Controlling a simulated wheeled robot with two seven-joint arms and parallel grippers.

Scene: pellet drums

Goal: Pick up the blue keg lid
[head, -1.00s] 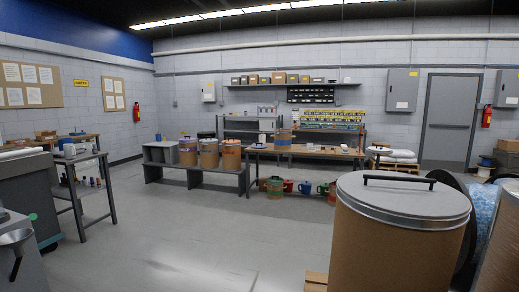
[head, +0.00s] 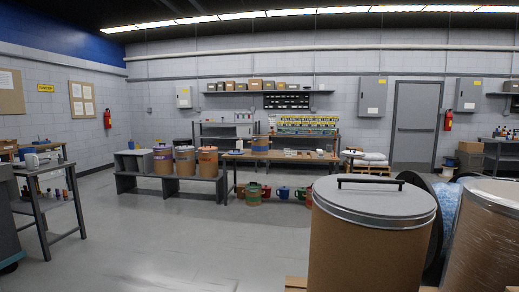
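Three small tan kegs stand in a row on a grey bench across the room. Neither of my grippers is in view.
A large brown drum (head: 362,250) with a grey lid (head: 375,198) and black handle stands close at the right front. A wrapped drum (head: 485,235) is beside it. The grey bench (head: 205,187) and several floor pails (head: 283,192) are farther back. Floor at centre left is clear.

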